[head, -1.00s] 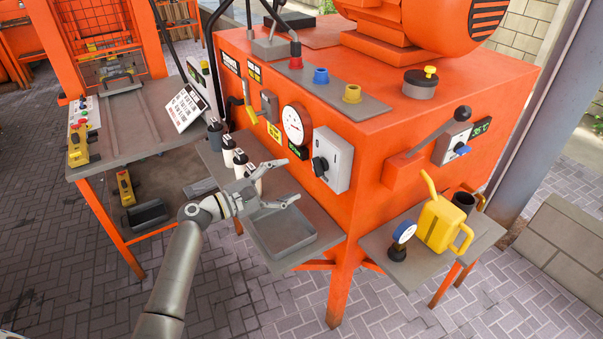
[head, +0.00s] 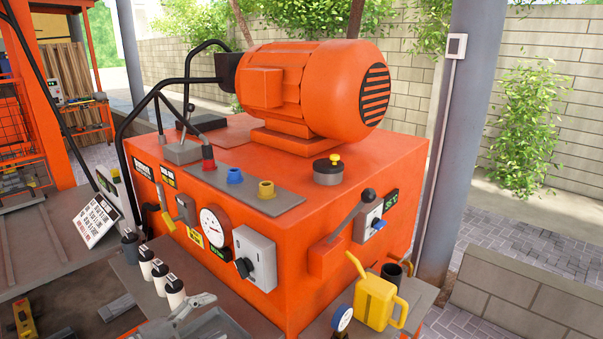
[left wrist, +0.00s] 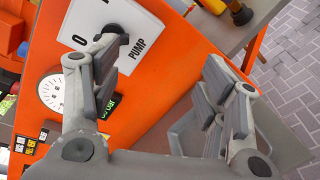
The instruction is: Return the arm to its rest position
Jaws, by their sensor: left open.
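My left gripper (head: 186,316) shows at the bottom edge of the head view, partly cut off, above the front shelf with the grey tray (head: 225,330). In the left wrist view my left gripper (left wrist: 162,80) is open, its two fingers wide apart with nothing between them. Past the fingers are the orange machine's front and the grey pump switch box (left wrist: 125,30). My right arm is not in view.
The orange machine (head: 310,220) with a motor on top fills the middle. Several white-and-black bottles (head: 160,277) stand beside the gripper. A yellow can (head: 375,300) and a gauge (head: 341,318) are on the right shelf. A grey post (head: 455,150) stands behind.

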